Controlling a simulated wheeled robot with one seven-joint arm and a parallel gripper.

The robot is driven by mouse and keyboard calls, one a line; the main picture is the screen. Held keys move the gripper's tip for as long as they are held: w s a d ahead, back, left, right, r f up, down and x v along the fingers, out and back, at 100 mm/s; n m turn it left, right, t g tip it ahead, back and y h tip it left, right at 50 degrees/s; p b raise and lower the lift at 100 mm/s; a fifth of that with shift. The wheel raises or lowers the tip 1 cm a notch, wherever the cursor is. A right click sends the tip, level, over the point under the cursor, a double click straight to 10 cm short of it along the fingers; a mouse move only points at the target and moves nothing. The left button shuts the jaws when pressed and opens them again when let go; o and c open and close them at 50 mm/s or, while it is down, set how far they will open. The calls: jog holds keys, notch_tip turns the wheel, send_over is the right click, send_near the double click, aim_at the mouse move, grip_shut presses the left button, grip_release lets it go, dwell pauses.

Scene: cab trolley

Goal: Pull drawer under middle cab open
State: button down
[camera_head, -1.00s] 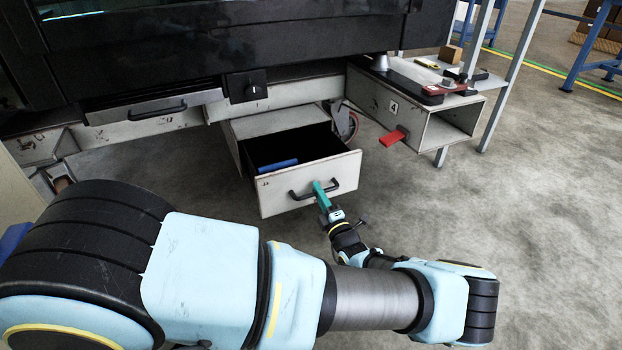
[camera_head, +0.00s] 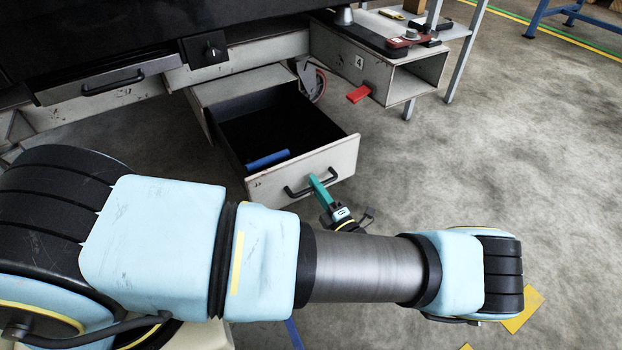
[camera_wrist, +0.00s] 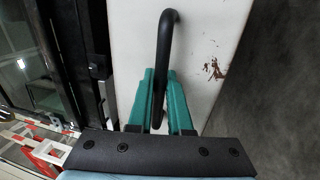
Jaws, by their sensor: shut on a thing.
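The drawer (camera_head: 330,163) under the middle cab is pulled out, and its dark inside shows from above. A blue object (camera_head: 268,159) lies in it behind the front panel. The black bar handle (camera_head: 292,194) is on the drawer's light, scuffed front. My gripper (camera_head: 318,184) has teal fingers that are shut on this handle. In the wrist view, the two teal fingers (camera_wrist: 161,90) stand on either side of the black handle (camera_wrist: 164,38), against the pale drawer front (camera_wrist: 215,40). The drawer's far end is hidden under the cab.
Another closed drawer with a black handle (camera_head: 112,84) is at the left. A box marked 4 (camera_head: 345,66) with a red tab (camera_head: 359,94) stands to the right of the open drawer. The grey floor (camera_head: 450,170) at the right is clear.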

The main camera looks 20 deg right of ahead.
jog(key=shift+s, duration=0.3)
jog(key=c, duration=0.8)
grip_release()
jog(key=shift+c, duration=0.2)
jog(key=shift+s, duration=0.1)
jog(key=p+v, duration=0.1)
jog(key=v, duration=0.9)
jog(key=shift+s+f, duration=0.15)
jog(key=shift+s, duration=0.1)
jog(key=shift+d, duration=0.1)
